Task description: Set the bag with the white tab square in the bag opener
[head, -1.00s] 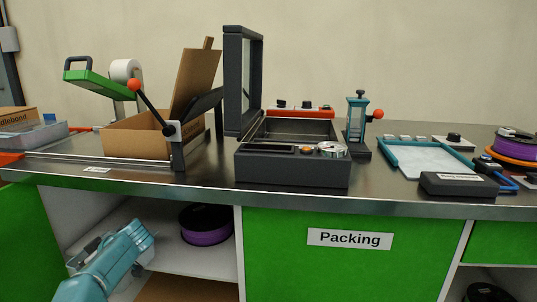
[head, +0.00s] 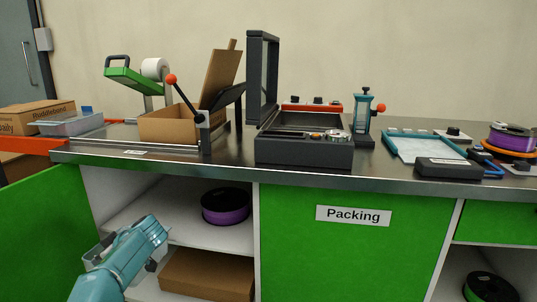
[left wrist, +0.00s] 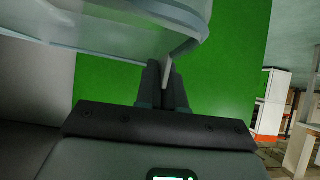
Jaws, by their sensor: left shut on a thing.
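My left gripper (head: 160,232) is low at the left in the head view, in front of the open shelf. It is shut on a clear bin (head: 95,252), mostly hidden behind my arm. In the left wrist view the bin's rounded rim and wall (left wrist: 120,32) fill the top, and the closed fingers (left wrist: 166,80) are at its edge. A teal-framed white pad (head: 425,148) lies on the bench at the right; I cannot tell if it is the bag opener. I cannot make out a bag with a white tab. My right gripper is not in view.
The steel bench edge (head: 300,176) runs above my left gripper. A dark open-lidded machine (head: 303,151), a cardboard box (head: 168,126) and another clear bin (head: 70,122) stand on the bench. Below are a purple spool (head: 226,206) and a brown box (head: 206,274).

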